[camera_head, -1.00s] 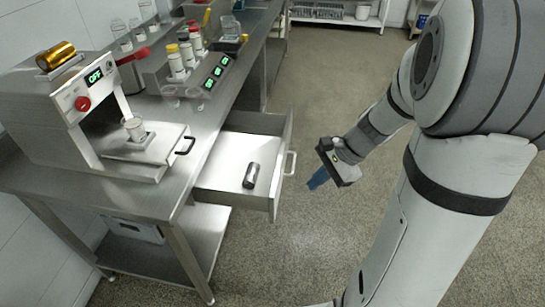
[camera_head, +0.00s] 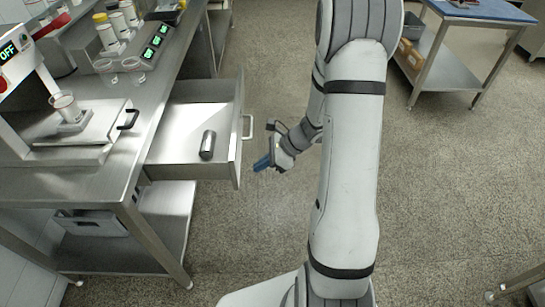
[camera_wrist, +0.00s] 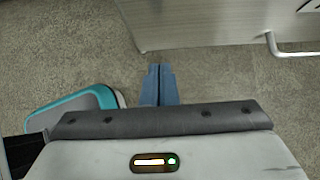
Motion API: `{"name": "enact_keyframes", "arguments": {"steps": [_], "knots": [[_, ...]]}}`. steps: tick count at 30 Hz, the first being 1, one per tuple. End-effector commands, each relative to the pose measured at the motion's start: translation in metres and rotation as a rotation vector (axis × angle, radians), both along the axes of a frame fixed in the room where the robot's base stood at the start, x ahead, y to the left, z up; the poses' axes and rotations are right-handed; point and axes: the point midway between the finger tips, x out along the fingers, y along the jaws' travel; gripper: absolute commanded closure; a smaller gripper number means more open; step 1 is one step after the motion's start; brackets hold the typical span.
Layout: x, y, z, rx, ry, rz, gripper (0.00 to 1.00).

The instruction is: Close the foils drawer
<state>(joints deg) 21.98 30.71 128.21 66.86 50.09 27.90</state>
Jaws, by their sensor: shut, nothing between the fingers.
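The foils drawer (camera_head: 185,165) is pulled out from under the steel bench, with a dark metal cylinder (camera_head: 208,144) lying inside. Its front panel (camera_head: 237,140) faces right and carries a pale bar handle (camera_head: 248,127). In the wrist view the drawer front (camera_wrist: 215,22) crosses the top, with the handle (camera_wrist: 290,53) at right. My gripper (camera_head: 261,163) has blue fingers, just right of the drawer front and below the handle in the picture. The fingers (camera_wrist: 159,70) are together and empty, and show apart from the panel in the wrist view.
The bench top (camera_head: 150,120) holds a machine with a small tray and cup (camera_head: 66,106), clear cups, and a panel with green displays (camera_head: 155,42). A bin (camera_head: 92,222) sits on the lower shelf. A blue-topped table (camera_head: 480,12) stands at upper right.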

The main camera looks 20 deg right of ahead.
Motion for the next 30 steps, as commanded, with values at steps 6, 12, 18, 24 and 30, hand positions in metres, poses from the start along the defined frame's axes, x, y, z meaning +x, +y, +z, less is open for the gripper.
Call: {"name": "enact_keyframes", "arguments": {"steps": [6, 12, 18, 24, 30], "knots": [[0.009, 0.03, -0.002, -0.001, 0.0, 0.003, 1.0], [0.012, 0.039, -0.002, 0.0, 0.0, 0.0, 1.0], [0.013, 0.039, -0.002, 0.0, 0.0, -0.001, 1.0], [0.013, 0.041, -0.002, 0.0, 0.0, -0.003, 1.0], [0.019, 0.045, -0.003, 0.001, -0.001, -0.025, 1.0]]}}
